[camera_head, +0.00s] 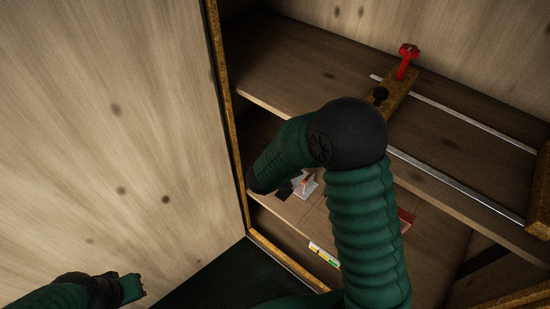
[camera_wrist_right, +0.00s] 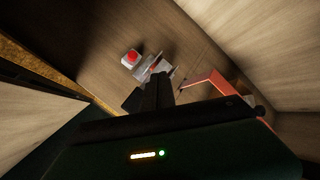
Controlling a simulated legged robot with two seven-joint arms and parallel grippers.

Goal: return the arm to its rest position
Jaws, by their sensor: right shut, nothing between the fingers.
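My right arm (camera_head: 365,220) is green with a black elbow and bends down into the lower compartment of a wooden cabinet. My right gripper (camera_head: 286,190) is partly hidden by that arm in the head view. In the right wrist view its dark fingers (camera_wrist_right: 157,88) are together and empty, close to a small grey-white device (camera_wrist_right: 150,70) on the lower shelf; I cannot tell whether they touch it. My left gripper (camera_head: 134,287) is at the lower left, away from the cabinet, and its jaw state is unclear.
A red button (camera_wrist_right: 133,57) on a pale box and an orange-red bracket (camera_wrist_right: 205,82) are near the right gripper. The upper shelf (camera_head: 290,65) overhangs it and carries a wooden bar (camera_head: 397,92) with a red handle (camera_head: 406,60) and metal rails. The cabinet's left edge (camera_head: 222,85) is close.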

